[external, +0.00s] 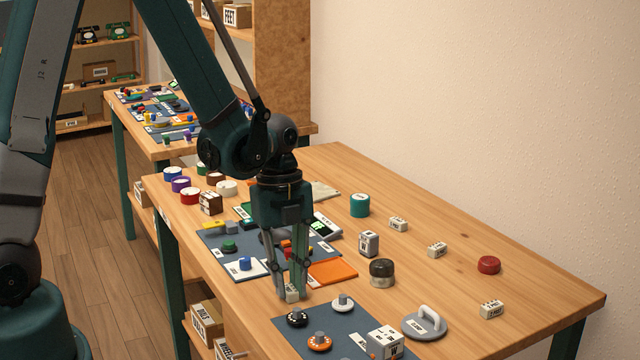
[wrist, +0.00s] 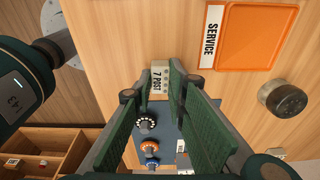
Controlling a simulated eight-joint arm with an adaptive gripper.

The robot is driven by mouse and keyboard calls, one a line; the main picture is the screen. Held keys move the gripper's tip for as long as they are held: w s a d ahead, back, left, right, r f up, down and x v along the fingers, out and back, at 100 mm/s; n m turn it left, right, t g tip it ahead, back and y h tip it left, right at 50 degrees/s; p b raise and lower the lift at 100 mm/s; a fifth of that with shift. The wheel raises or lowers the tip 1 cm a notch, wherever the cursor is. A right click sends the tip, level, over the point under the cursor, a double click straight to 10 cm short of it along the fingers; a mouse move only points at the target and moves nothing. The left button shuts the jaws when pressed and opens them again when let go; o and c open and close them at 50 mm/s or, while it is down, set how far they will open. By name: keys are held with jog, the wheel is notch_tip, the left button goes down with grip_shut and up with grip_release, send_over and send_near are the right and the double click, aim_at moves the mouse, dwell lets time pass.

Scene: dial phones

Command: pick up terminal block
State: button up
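A small pale block labelled "7 POST" (wrist: 160,79), which looks like a terminal block, sits on the wooden table just beyond the grey-blue mat. In the external view the same block (external: 292,294) shows at the tips of my gripper (external: 290,284). My gripper points down over it. In the wrist view the green-padded fingers of my gripper (wrist: 158,88) are apart, one on each side of the block. The right finger comes close to its edge; I cannot tell whether it touches. Similar pale labelled blocks stand at the right (external: 398,224), (external: 437,250), (external: 492,310).
An orange tray (external: 333,272) labelled "SERVICE" lies close behind the block. A dark-topped round jar (external: 382,273) stands to the right. The front mat (external: 290,322) holds several dials and a white cube (external: 385,342). A red cap (external: 489,265) sits on clear table at the right.

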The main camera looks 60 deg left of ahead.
aim_at(294, 290)
jog(key=shift+c, duration=0.9)
jog(key=shift+r, duration=0.15)
notch_tip(294, 290, up, 10)
jog(key=p, duration=0.2)
jog(key=shift+d, duration=0.15)
dwell(0.7)
jog(key=w+d+r+p, duration=0.2)
jog(key=w+d+p, duration=0.1)
jog(key=d, duration=1)
jog(key=w+d+r+p, duration=0.3)
jog(key=d, duration=0.9)
jog(key=shift+d+n, duration=0.3)
jog(key=shift+d, duration=0.1)
jog(key=shift+f, duration=0.15)
